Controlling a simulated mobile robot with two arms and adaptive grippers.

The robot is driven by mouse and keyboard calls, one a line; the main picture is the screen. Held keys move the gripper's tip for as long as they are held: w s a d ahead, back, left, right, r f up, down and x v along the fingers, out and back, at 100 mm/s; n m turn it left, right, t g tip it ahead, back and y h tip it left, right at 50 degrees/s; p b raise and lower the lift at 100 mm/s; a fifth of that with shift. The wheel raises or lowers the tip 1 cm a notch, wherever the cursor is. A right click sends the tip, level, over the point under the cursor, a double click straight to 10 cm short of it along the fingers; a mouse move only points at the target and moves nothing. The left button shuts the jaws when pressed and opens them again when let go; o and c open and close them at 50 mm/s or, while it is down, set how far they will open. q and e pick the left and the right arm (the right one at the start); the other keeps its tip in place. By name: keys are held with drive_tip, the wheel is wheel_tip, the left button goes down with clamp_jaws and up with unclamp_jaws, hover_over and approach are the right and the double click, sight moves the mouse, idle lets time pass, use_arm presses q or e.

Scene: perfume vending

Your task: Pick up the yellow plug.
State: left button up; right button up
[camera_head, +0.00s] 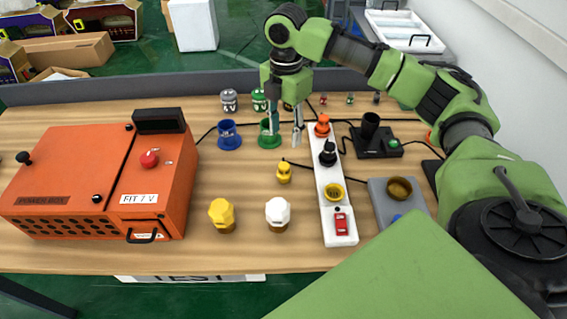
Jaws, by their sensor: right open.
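The small yellow plug (284,173) stands on the wooden table near its middle, left of the white power strip (321,188). A dark cable runs near it. My right gripper (285,138) is above and behind the plug, fingers pointing down, open with nothing between the fingertips. It is apart from the plug. The strip bears an orange plug (322,125), a black plug (327,153), a yellow ring socket (333,192) and a red switch (341,224). My left gripper is not in view.
An orange power box (95,190) fills the left side. Blue (229,140) and green (263,140) holders stand at the back. Yellow-capped (222,213) and white-capped (278,212) bottles stand in front. A grey device (377,190) is to the right. Table left of the plug is clear.

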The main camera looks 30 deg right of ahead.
drive_tip(key=p, duration=0.1)
hover_over(284, 165)
wheel_tip(284, 165, down, 7)
drive_tip(key=shift+s+d+r, duration=0.15)
drive_tip(key=shift+f, duration=0.6)
drive_tip(key=f+p, duration=0.1)
drive_tip(key=f, duration=0.2)
drive_tip(key=shift+a+f+p, duration=0.2)
drive_tip(key=shift+f+p, duration=0.05)
drive_tip(key=shift+p, duration=0.15)
drive_tip(key=shift+f, duration=0.5)
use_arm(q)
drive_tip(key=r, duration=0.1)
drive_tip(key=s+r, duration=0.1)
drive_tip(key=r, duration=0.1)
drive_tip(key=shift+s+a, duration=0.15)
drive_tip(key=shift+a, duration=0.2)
use_arm(e)
drive_tip(key=shift+d, duration=0.1)
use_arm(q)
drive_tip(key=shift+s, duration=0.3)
use_arm(e)
clamp_jaws()
